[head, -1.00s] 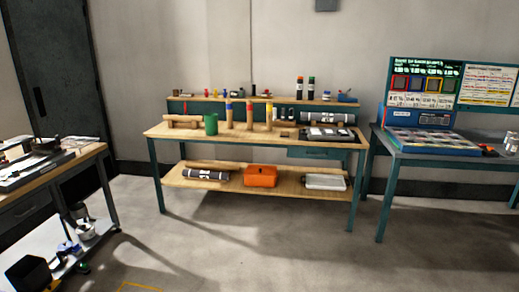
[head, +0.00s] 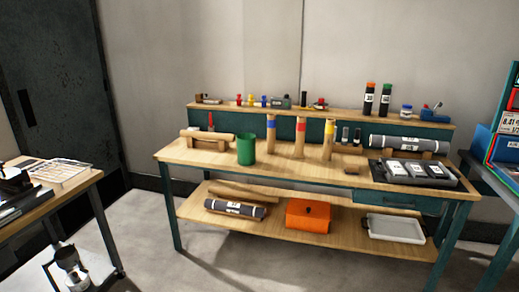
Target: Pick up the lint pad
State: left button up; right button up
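I cannot make out with certainty which item is the lint pad. Small items stand on the raised back shelf (head: 345,112) of the wooden workbench (head: 270,170), among them a grey block (head: 281,102) and a blue-and-red item (head: 433,110). A small brown block (head: 351,171) lies on the bench top. A black tray (head: 447,182) with several grey labelled pieces (head: 412,169) sits at the bench's right end. Neither of my grippers is in view.
The bench also holds a green cup (head: 246,149), upright wooden posts with coloured bands (head: 299,138) and a grey roll (head: 408,142). An orange box (head: 308,215) and white tray (head: 397,228) lie on its lower shelf. Tables flank it; floor in front is clear.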

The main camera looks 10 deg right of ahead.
aim_at(352, 170)
jog(key=i+z, duration=0.1)
jog(key=i, duration=0.5)
jog(key=i+j+z, duration=0.1)
jog(key=i, duration=0.45)
jog(key=i+j+z, duration=0.1)
jog(key=i, duration=0.5)
jog(key=i+j+z, duration=0.15)
jog(key=i+z, duration=0.25)
jog(key=i+j+z, duration=0.2)
jog(key=z, duration=0.2)
jog(key=i+j+z, duration=0.5)
jog(key=j+z, duration=0.3)
jog(key=i+j+z, duration=0.1)
jog(key=j, duration=0.15)
jog(key=i+j+z, duration=0.1)
jog(key=j, duration=0.2)
jog(key=i+j+z, duration=0.15)
jog(key=l+u, duration=0.45)
jog(key=k+l+u, duration=0.1)
jog(key=l+u, duration=0.15)
jog(key=u, duration=0.2)
jog(key=k+l+u, duration=0.15)
jog(key=l+u, duration=0.3)
jog(key=j, duration=0.1)
